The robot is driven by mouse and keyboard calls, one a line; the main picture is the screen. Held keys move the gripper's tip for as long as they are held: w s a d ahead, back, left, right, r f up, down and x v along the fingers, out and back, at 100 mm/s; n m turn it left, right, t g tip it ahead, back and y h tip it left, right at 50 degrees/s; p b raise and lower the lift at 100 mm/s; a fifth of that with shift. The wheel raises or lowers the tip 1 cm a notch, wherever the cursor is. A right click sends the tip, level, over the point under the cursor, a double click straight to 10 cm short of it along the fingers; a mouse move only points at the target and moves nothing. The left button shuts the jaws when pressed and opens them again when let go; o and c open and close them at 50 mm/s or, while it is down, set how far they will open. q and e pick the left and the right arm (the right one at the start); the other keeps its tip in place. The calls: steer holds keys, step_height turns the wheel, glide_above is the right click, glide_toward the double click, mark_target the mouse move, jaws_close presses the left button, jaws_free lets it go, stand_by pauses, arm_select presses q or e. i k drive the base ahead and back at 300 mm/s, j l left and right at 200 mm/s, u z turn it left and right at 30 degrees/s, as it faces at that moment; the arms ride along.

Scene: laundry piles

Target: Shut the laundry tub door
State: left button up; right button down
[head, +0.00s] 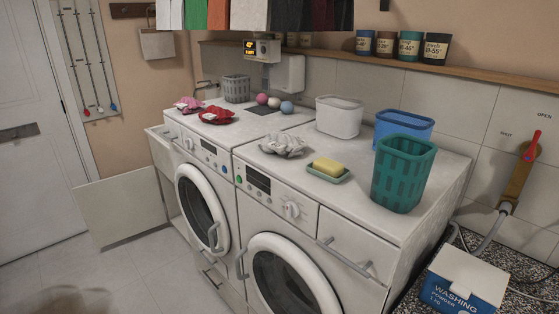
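A flat pale door panel (120,207) stands swung out at the left, low above the tiled floor. It appears hinged on the narrow cabinet (161,150) at the far left end of the row, which looks like the laundry tub unit. The cabinet's inside is mostly hidden. No handle shows clearly on the panel. Neither of my grippers is in view.
Two front loaders with round doors (201,207) stand right of the open panel; both doors look closed. Baskets, clothes and soap lie on top. A washing powder box (463,280) sits at lower right. Floor (150,275) before the panel is clear.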

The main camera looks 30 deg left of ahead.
mark_target(125, 205)
steer(key=i+j+u, duration=0.1)
steer(key=j, duration=0.4)
steer(key=i+j+u, duration=0.1)
steer(key=j, duration=0.4)
steer(key=i+j+u, duration=0.1)
steer(key=j, duration=0.4)
steer(key=i+j+u, duration=0.1)
steer(key=j, duration=0.4)
steer(key=i+j+u, duration=0.1)
steer(key=i+j, duration=0.15)
steer(key=j, duration=0.2)
steer(key=i+j+u, duration=0.1)
steer(key=j, duration=0.35)
steer(key=i+j+u, duration=0.1)
steer(key=i+j, duration=0.2)
steer(key=j, duration=0.15)
steer(key=i+j+u, duration=0.1)
steer(key=j, duration=0.3)
steer(key=i, duration=0.1)
